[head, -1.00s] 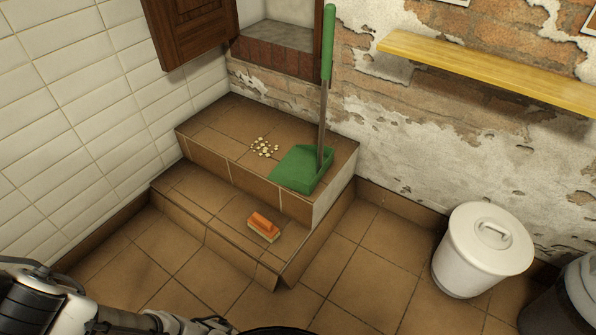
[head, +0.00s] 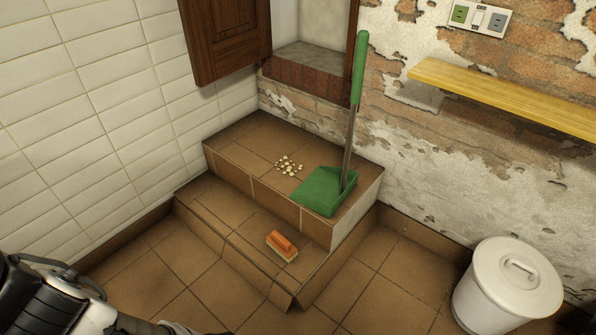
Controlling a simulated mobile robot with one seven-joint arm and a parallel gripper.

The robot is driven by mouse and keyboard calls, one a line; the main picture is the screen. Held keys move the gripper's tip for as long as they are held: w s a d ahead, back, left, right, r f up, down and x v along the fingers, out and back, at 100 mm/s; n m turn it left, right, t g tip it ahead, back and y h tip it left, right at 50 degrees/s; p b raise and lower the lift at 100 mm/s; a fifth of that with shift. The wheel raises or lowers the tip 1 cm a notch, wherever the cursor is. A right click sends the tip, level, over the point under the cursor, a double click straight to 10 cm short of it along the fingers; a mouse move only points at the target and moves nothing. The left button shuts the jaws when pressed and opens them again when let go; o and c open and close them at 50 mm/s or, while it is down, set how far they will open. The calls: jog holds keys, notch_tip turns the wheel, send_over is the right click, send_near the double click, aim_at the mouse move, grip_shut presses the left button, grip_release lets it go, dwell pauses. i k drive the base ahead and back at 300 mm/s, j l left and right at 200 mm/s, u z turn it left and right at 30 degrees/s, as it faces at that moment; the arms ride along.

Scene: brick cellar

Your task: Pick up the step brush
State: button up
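The step brush (head: 282,244), a small brush with an orange handle and pale bristles, lies on the lower tiled step (head: 222,223), near its front right part. Nothing touches it from above. Part of my arm shows at the bottom left of the head view, well to the left of the brush and nearer to me. My gripper itself is not in view, so its fingers cannot be seen.
A green long-handled dustpan (head: 325,190) stands on the upper step (head: 245,136), beside scattered pale crumbs (head: 289,165). A white lidded bin (head: 508,287) stands on the floor at right. A yellow shelf (head: 500,95) is on the wall. The floor before the steps is clear.

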aim_at(279, 244)
jog(key=i+j+z, duration=0.2)
jog(key=i, duration=0.45)
jog(key=i+z, duration=0.15)
jog(key=i, duration=0.5)
